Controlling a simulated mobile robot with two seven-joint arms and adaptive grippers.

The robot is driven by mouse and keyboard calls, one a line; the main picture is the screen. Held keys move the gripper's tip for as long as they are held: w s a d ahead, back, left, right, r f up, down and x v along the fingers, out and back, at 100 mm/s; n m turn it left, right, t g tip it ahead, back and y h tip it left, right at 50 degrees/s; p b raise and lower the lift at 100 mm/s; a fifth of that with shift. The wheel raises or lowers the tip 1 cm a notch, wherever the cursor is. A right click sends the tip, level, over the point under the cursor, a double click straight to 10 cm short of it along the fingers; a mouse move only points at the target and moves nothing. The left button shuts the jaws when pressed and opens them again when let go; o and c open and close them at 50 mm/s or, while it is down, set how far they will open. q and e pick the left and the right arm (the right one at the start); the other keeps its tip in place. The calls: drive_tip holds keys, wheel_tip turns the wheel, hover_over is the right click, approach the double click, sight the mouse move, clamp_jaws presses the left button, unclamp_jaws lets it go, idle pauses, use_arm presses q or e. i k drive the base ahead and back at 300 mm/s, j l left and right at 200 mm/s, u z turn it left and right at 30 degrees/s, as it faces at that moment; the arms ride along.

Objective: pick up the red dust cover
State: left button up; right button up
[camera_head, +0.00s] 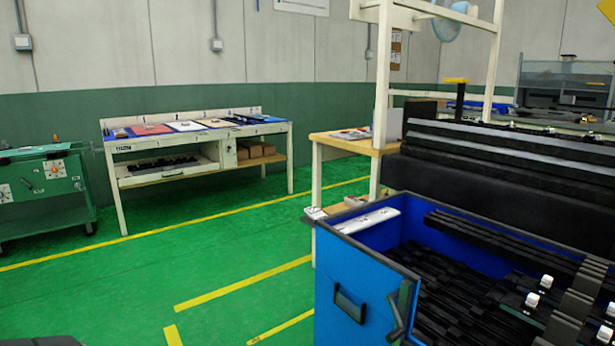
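I see no thing that I can clearly tell is the red dust cover. A small flat red patch (151,130) lies on the blue top of the white workbench (205,139) at the back left; it is too small to tell what it is. Neither of my grippers shows in the head view.
A blue bin (362,272) with black strips stands at the front right. Behind it are stacked black parts (500,145) and a wooden-topped table (345,141). A green cart (48,185) stands at the far left. The green floor (160,270) between is clear.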

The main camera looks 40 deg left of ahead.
sight(150, 128)
drive_tip(key=i+j+u, duration=0.2)
drive_tip(key=j, duration=0.25)
drive_tip(key=j+u, duration=0.2)
drive_tip(key=j, duration=0.2)
drive_tip(key=i+j+u, duration=0.25)
drive_tip(key=j+u, duration=0.25)
drive_tip(key=i+j+u, duration=0.95)
drive_tip(key=i+u, duration=0.2)
drive_tip(key=i+j+u, duration=0.1)
drive_tip(key=i+u, duration=0.25)
drive_tip(key=i, duration=1.65)
drive_tip(key=i+j+z, duration=0.1)
drive_tip(key=i, duration=0.35)
drive_tip(key=i+j, duration=0.1)
drive_tip(key=i, duration=0.35)
drive_tip(key=i+j+z, duration=0.15)
drive_tip(key=i, duration=0.3)
drive_tip(key=i+l, duration=0.15)
drive_tip(key=l, duration=0.25)
drive_tip(key=i+l, duration=0.1)
drive_tip(key=l, duration=0.3)
drive_tip(key=i+l, duration=0.15)
drive_tip(key=l, duration=0.25)
drive_tip(key=i+l, duration=0.1)
drive_tip(key=l, duration=0.3)
